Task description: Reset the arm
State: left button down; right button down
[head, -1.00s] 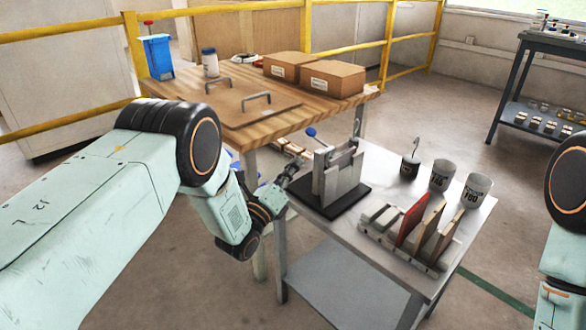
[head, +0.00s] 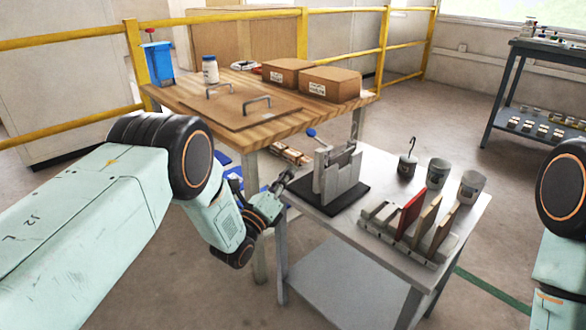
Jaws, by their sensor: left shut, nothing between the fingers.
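My left arm comes in from the left. Its gripper (head: 284,180) is shut and empty, at the left edge of the metal table (head: 398,272), just left of the grey tile-testing fixture (head: 337,178). I cannot tell whether it touches anything. The fixture stands upright on a black base plate (head: 312,194) and has a lever with a blue knob (head: 311,132). Only part of my right arm shows at the right edge, and its gripper is out of view.
A grey rack (head: 440,246) holding red and tan tiles stands at the table's front right. Several cups (head: 438,173) stand behind it. A wooden table (head: 190,94) behind carries cardboard boxes (head: 330,84) and a blue bin (head: 159,63). Floor is open at right.

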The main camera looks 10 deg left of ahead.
pick_arm(q)
jog(key=s+a+f+n+g+y+p, duration=0.1)
jog(key=s+a+f+n+g+y, duration=0.15)
jog(key=s+f+n, duration=0.4)
jog(key=s+a+f+n+g+y+p, duration=0.1)
jog(key=s+f+n+g, duration=0.35)
jog(key=f+n, duration=0.3)
jog(key=s+a+f+n+g+y, duration=0.1)
jog(key=s+f+n+g+y, duration=0.15)
jog(key=s+f+n, duration=0.45)
jog(key=s+a+n+g+y+p, duration=0.1)
jog(key=s+n+g+p, duration=0.3)
jog(key=s, duration=0.6)
jog(key=s+a+n+g, duration=0.25)
jog(key=s+n, duration=0.25)
jog(key=s, duration=0.4)
jog(key=s+r+n+g+p, duration=0.1)
jog(key=s+r+g+p, duration=0.1)
jog(key=s+r, duration=0.2)
jog(key=s+r+n+g+p, duration=0.1)
jog(key=s+r+g+p, duration=0.1)
jog(key=s, duration=0.7)
notch_tip(320, 180, up, 3)
jog(key=shift+s+d+f+y+p, duration=0.2)
jog(key=shift+y+p, duration=0.1)
jog(key=shift+p, duration=0.3)
